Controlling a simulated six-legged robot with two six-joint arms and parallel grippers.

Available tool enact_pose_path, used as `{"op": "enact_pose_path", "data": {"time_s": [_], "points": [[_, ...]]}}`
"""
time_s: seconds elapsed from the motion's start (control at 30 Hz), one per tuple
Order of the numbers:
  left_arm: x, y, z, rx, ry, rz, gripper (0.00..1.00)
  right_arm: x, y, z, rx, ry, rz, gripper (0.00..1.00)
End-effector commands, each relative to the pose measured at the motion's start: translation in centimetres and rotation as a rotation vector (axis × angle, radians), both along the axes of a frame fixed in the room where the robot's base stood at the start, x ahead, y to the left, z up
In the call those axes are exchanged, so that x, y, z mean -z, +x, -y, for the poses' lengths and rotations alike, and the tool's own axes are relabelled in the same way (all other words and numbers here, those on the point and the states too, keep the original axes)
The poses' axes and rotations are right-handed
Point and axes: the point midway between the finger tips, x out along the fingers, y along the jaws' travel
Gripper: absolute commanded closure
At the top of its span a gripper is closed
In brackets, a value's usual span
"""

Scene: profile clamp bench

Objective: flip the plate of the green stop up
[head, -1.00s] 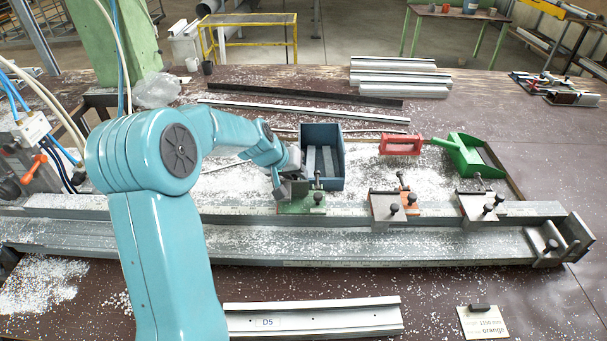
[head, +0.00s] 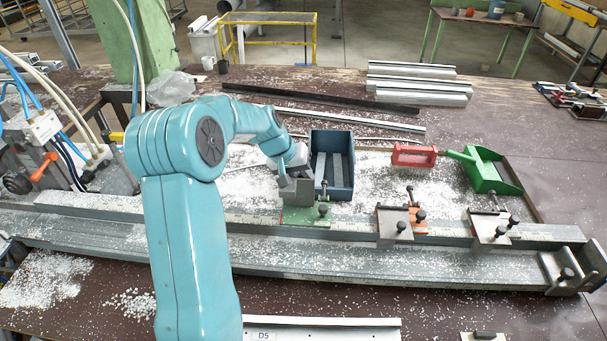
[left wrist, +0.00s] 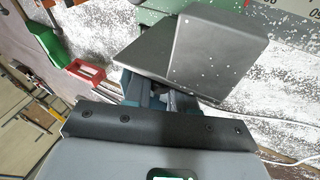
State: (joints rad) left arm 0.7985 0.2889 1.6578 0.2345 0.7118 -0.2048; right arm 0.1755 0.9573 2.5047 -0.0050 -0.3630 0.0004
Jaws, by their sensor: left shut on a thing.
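The green stop (head: 298,217) sits on the rear rail of the bench, with a dark knob at its right. Its grey plate (head: 297,195) stands raised above the green base, close to upright. My left gripper (head: 284,181) is at the plate's upper left edge and shut on it. In the left wrist view the plate (left wrist: 222,55) fills the upper middle, and the jaws (left wrist: 150,95) meet its near edge; the exact contact is partly hidden. My right gripper is not in view.
A blue bin (head: 345,170) stands right behind the stop. An orange stop (head: 420,227) and another plated stop (head: 490,228) sit further right on the rail. A red-framed brush (head: 413,156) and green dustpan (head: 492,174) lie behind them. White granules are scattered around.

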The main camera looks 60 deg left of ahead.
Motion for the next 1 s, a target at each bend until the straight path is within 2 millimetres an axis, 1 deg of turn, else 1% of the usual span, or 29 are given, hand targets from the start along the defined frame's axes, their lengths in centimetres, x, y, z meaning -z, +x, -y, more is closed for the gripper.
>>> {"op": "enact_pose_path", "data": {"time_s": [0.03, 0.13, 0.67, 0.7, 0.73, 0.77, 1.0], "points": [[0.19, 0.14, -0.38, -0.003, 0.010, 0.005, 1.00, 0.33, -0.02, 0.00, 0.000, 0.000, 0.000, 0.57], [0.19, 0.26, -0.47, -0.003, 0.013, 0.005, 1.00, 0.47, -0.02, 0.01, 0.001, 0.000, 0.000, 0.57], [0.12, 0.57, -0.61, -0.005, 0.014, 0.005, 1.00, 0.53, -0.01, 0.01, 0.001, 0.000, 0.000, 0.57], [0.13, 0.59, -0.61, -0.005, 0.014, 0.005, 0.69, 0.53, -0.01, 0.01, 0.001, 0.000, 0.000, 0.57], [0.13, 0.59, -0.61, -0.005, 0.014, 0.005, 0.59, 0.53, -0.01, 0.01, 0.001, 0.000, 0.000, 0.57], [0.13, 0.59, -0.60, -0.004, 0.012, 0.005, 0.54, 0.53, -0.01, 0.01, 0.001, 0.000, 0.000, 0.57], [0.16, 0.57, -0.52, -0.002, 0.009, 0.003, 0.54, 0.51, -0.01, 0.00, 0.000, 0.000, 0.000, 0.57]]}}
